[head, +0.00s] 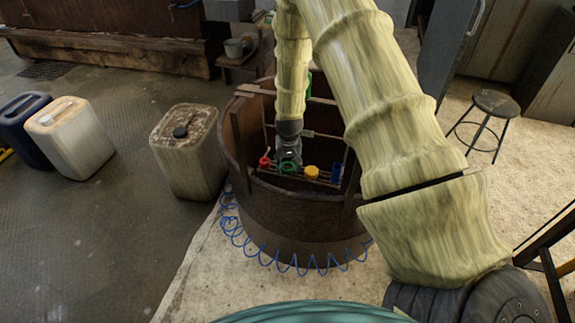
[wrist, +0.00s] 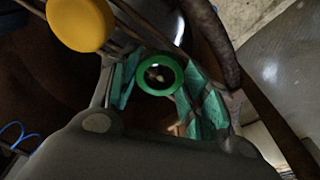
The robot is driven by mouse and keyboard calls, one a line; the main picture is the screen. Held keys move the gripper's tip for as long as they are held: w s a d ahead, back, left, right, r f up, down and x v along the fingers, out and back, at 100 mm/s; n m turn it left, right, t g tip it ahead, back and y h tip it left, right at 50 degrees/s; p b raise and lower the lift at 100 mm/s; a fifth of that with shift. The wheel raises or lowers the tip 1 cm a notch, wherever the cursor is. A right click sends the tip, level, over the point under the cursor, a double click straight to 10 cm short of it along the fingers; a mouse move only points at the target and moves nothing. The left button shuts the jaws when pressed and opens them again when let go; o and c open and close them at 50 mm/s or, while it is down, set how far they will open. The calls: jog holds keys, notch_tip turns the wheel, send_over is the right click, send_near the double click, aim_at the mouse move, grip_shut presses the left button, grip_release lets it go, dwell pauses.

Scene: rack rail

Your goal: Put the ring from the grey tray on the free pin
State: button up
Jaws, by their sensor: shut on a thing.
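My gripper (head: 288,160) points down into a rusty round drum, over a rail with coloured pieces. It is shut on a green ring (wrist: 141,83), which sits between the teal finger pads in the wrist view. In the head view the green ring (head: 288,168) shows just below the fingers, between a red piece (head: 265,162) and a yellow piece (head: 312,172). A pale spot shows through the ring's hole; I cannot tell whether it is a pin. The yellow piece also shows at upper left in the wrist view (wrist: 80,22). I cannot make out the grey tray or the free pin.
The drum wall (head: 300,215) surrounds the rail. A blue piece (head: 336,173) stands at the rail's right. A coiled blue hose (head: 290,268) lies around the drum's front. A dirty canister (head: 186,155) stands left, a stool (head: 490,110) right.

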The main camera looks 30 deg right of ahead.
jog(key=o, duration=1.1)
jog(key=shift+r, duration=0.15)
jog(key=r, duration=0.4)
jog(key=s+r, duration=0.1)
jog(key=r, duration=0.6)
jog(key=shift+s+a+r, duration=0.3)
jog(key=shift+a, duration=0.1)
jog(key=s+a+f+n, duration=0.1)
jog(key=s+a+f, duration=0.4)
jog(key=s+f, duration=0.45)
jog(key=s+a+f+n, duration=0.1)
jog(key=s+a+f, duration=0.3)
jog(key=s, duration=0.5)
jog(key=s+a+f+n+g, duration=0.1)
jog(key=s+a+f, duration=0.4)
jog(key=s, duration=0.4)
jog(key=s+a+f+n, duration=0.2)
jog(key=s+a+f, duration=0.2)
jog(key=s, duration=0.6)
jog(key=shift+a+f+g+y, duration=0.15)
jog(key=shift+a+y, duration=0.05)
jog(key=shift+a, duration=0.2)
jog(key=shift+a+f+g+y, duration=0.1)
jog(key=shift+a+g+y, duration=0.1)
jog(key=shift+a, duration=0.2)
